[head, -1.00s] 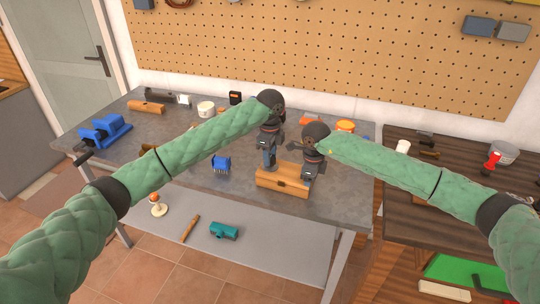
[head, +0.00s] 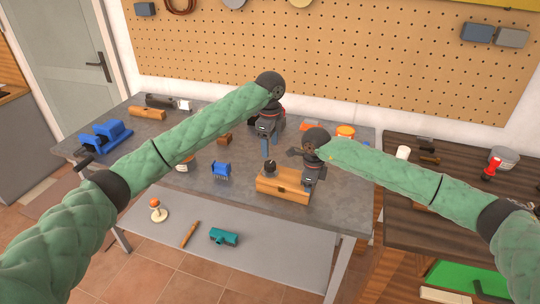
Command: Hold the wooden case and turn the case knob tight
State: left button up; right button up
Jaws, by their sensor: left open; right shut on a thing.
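The wooden case (head: 283,188) is a light brown block on the grey table, near its front right edge. A small dark knob (head: 270,167) stands on top at its left end. My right gripper (head: 308,188) is shut on the right end of the case. My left gripper (head: 267,152) is open, pointing down above and just behind the knob. Its fingertips are small here, and I cannot tell whether they touch the knob.
A blue brush-like tool (head: 221,170) lies left of the case. A blue vise (head: 107,135) stands at the table's left. An orange-topped tub (head: 346,132) is behind my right gripper. A darker wooden bench (head: 440,210) adjoins on the right.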

pick_arm(q)
jog(key=shift+r, duration=2.45)
pick_arm(e)
jog(key=o, duration=1.3)
jog(key=shift+r, duration=0.1)
